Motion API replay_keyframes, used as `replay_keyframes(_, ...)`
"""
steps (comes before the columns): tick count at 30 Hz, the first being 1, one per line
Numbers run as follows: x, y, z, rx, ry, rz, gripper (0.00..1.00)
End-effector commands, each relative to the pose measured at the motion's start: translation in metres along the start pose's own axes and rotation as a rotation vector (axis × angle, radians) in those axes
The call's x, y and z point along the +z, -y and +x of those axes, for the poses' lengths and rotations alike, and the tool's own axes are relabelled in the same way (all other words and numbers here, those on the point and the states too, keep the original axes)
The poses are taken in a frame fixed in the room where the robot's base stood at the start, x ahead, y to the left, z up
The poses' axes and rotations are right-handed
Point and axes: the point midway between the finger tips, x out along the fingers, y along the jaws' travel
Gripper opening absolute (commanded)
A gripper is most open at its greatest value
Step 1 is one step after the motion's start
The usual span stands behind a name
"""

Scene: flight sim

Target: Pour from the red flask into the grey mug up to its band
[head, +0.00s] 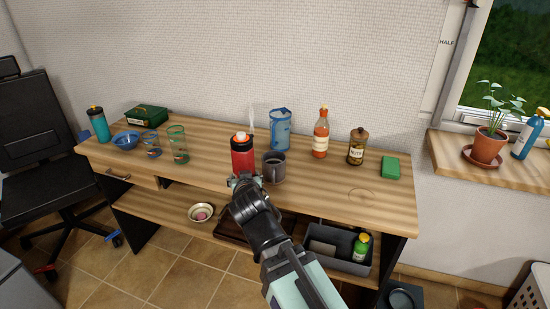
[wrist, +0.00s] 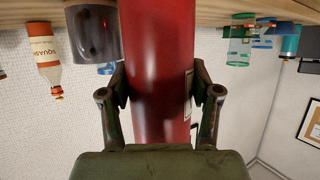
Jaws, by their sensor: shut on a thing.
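The red flask (head: 243,158) stands upright near the front of the wooden desk, with a dark collar and an orange and white top. A pale wisp like steam shows above it. My gripper (head: 242,181) is shut on the flask body from the front; in the wrist view the fingers (wrist: 160,88) press both sides of the red flask (wrist: 158,50). Whether its base touches the desk is hidden. The grey mug (head: 274,170) stands upright just right of the flask, also in the upside-down wrist view (wrist: 92,35). Its band and contents cannot be made out.
A blue container (head: 281,130), an orange squash bottle (head: 321,135), a jar (head: 357,147) and a green block (head: 391,168) stand behind and right. Two glasses (head: 178,145), a blue bowl (head: 126,140) and a teal bottle (head: 98,125) are left. The desk's front right is clear.

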Motion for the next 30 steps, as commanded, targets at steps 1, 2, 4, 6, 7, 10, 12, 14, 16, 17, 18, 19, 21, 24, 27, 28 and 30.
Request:
replay_keyframes(1, -0.002, 0.0, 0.0, -0.001, -0.001, 0.001, 0.0)
replay_keyframes(2, -0.003, 0.0, -0.001, -0.002, 0.001, 0.003, 0.0)
replay_keyframes(4, -0.005, 0.0, -0.001, -0.005, 0.009, 0.011, 0.0)
replay_keyframes(6, -0.007, 0.0, -0.002, -0.009, 0.022, 0.022, 0.0)
replay_keyframes(7, -0.007, 0.0, -0.003, -0.012, 0.028, 0.029, 0.0)
replay_keyframes(10, -0.009, 0.0, -0.004, -0.022, 0.057, 0.054, 0.0)
replay_keyframes(12, -0.01, 0.0, -0.004, -0.031, 0.081, 0.077, 0.0)
replay_keyframes(14, -0.011, 0.0, -0.005, -0.039, 0.103, 0.097, 0.0)
replay_keyframes(16, -0.011, 0.0, -0.005, -0.049, 0.127, 0.12, 0.0)
replay_keyframes(17, -0.015, 0.0, -0.007, -0.052, 0.138, 0.127, 0.0)
replay_keyframes(18, -0.017, 0.0, -0.008, -0.056, 0.15, 0.135, 0.0)
replay_keyframes(19, -0.018, 0.0, -0.008, -0.059, 0.157, 0.142, 0.0)
replay_keyframes(21, -0.018, 0.0, -0.008, -0.066, 0.175, 0.159, 0.0)
replay_keyframes(24, -0.014, 0.001, -0.006, -0.077, 0.205, 0.19, 0.0)
replay_keyframes(27, -0.012, 0.0, -0.004, -0.094, 0.247, 0.232, 0.0)
replay_keyframes(28, -0.012, 0.0, -0.003, -0.099, 0.264, 0.247, 0.0)
replay_keyframes(30, -0.01, 0.0, -0.003, -0.112, 0.294, 0.275, 0.0)
